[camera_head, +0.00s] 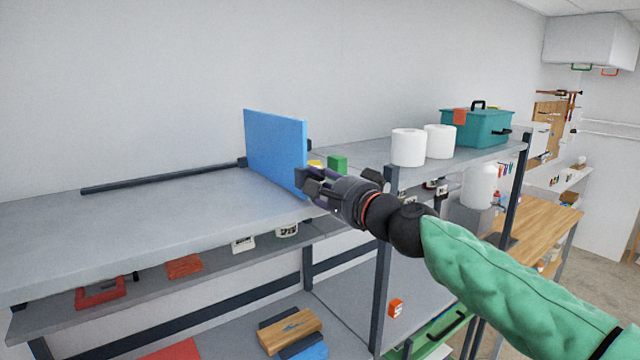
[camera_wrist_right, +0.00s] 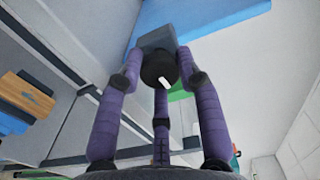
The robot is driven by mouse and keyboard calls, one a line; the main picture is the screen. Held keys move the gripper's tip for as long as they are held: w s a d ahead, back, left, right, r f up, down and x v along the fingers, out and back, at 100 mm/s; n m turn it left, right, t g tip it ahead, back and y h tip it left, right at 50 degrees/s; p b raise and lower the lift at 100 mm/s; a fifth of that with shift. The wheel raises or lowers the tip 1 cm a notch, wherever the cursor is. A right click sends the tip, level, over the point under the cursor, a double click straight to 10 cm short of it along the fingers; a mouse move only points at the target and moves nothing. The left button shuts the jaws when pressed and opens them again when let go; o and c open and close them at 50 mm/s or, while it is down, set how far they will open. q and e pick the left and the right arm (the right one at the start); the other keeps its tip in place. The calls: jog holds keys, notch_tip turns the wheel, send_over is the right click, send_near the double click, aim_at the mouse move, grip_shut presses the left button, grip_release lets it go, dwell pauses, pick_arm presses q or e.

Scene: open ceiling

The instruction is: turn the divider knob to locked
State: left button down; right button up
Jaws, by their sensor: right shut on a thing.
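The blue divider panel (camera_head: 275,150) stands upright on the grey shelf in the head view. It also shows at the top of the right wrist view (camera_wrist_right: 215,14). The dark round divider knob (camera_wrist_right: 157,67), with a short white mark on its face, sits on a grey block (camera_wrist_right: 156,38) at the panel's lower edge. My right gripper (camera_head: 306,184) is at the near lower corner of the panel. In the wrist view its purple fingers (camera_wrist_right: 165,75) are shut around the knob. The white mark points slightly down and right. No lock label is readable. My left gripper is out of view.
A green block (camera_head: 337,164) and a yellow item (camera_head: 315,164) lie behind the gripper. White rolls (camera_head: 408,147) and a teal toolbox (camera_head: 477,127) stand farther right. A dark upright post (camera_head: 380,290) is beneath my forearm.

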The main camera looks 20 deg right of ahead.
jog(key=shift+f+m, duration=0.1)
jog(key=shift+m, duration=0.4)
dwell(0.3)
jog(key=o, duration=1.2)
jog(key=shift+c, duration=0.2)
jog(key=v, duration=1.2)
